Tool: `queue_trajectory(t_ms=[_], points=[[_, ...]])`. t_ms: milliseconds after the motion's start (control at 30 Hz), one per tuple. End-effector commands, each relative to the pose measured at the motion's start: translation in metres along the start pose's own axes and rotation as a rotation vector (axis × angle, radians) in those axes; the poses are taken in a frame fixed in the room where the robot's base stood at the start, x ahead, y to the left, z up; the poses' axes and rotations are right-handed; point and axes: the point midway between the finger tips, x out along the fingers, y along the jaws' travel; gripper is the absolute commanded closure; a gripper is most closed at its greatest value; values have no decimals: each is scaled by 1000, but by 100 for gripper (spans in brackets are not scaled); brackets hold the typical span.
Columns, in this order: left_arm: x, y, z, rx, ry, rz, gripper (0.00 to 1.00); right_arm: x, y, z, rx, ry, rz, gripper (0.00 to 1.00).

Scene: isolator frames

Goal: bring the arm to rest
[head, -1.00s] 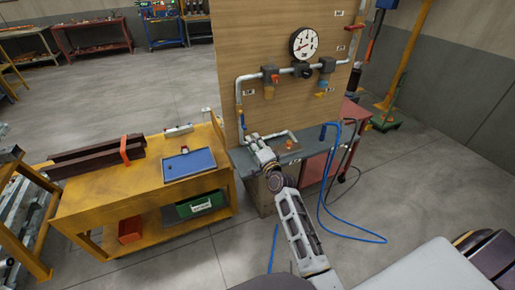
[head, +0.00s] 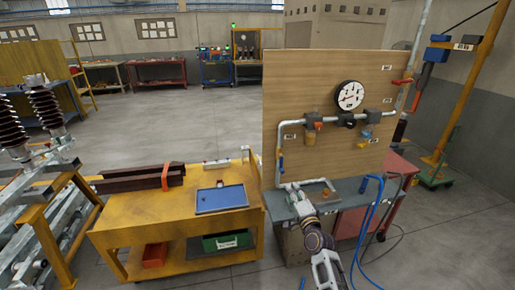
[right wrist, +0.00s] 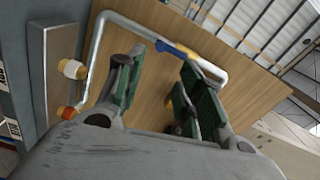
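My right arm (head: 325,268) reaches forward from the bottom of the head view. Its gripper (head: 296,192) is over the left part of the grey bench top, in front of the wooden panel (head: 335,85). It is small there. In the right wrist view the two green-padded fingers (right wrist: 160,88) stand apart with nothing between them. The panel and its grey pipe (right wrist: 97,45) with a blue valve handle (right wrist: 178,48) show beyond the fingers. I cannot tell the distance to the pipe. My left gripper is not in view.
A yellow cart (head: 108,242) with a blue tray (head: 221,199) stands left of the bench (head: 345,189). A gauge (head: 348,95) is on the panel. A blue hose (head: 370,225) hangs at the bench's right. Open floor (head: 215,110) lies behind the cart.

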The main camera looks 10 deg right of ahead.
Motion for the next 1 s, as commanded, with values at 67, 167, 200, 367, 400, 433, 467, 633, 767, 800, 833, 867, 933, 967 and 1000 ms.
queue_trajectory(t_ms=[67, 167, 200, 367, 400, 433, 467, 633, 767, 800, 833, 867, 933, 967, 1000], points=[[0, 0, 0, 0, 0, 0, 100, 0, 5, 2, -6, -3, 8, 63], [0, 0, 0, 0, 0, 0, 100, 0, 18, 7, -26, -13, 30, 63], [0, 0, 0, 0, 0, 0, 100, -1, 27, 11, -38, -19, 44, 63], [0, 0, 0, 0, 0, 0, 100, -6, 78, 30, -113, -57, 126, 63], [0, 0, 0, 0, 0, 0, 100, -8, 94, 36, -139, -70, 151, 63], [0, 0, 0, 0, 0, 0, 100, -10, 106, 40, -158, -81, 169, 63], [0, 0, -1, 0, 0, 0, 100, -12, 118, 45, -177, -92, 189, 63], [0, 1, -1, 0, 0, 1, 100, -33, 188, 70, -291, -162, 295, 63], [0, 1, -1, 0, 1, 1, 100, -54, 240, 88, -377, -223, 371, 63], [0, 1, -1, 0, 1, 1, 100, -61, 256, 93, -403, -242, 394, 63], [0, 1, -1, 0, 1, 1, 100, -68, 268, 96, -424, -258, 411, 63], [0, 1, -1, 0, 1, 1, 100, -74, 280, 100, -444, -273, 428, 63], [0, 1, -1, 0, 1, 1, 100, -90, 307, 109, -491, -312, 467, 63], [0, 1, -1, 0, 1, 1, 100, -98, 318, 112, -511, -329, 483, 63], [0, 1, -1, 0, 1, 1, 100, -107, 333, 116, -538, -352, 504, 63]])
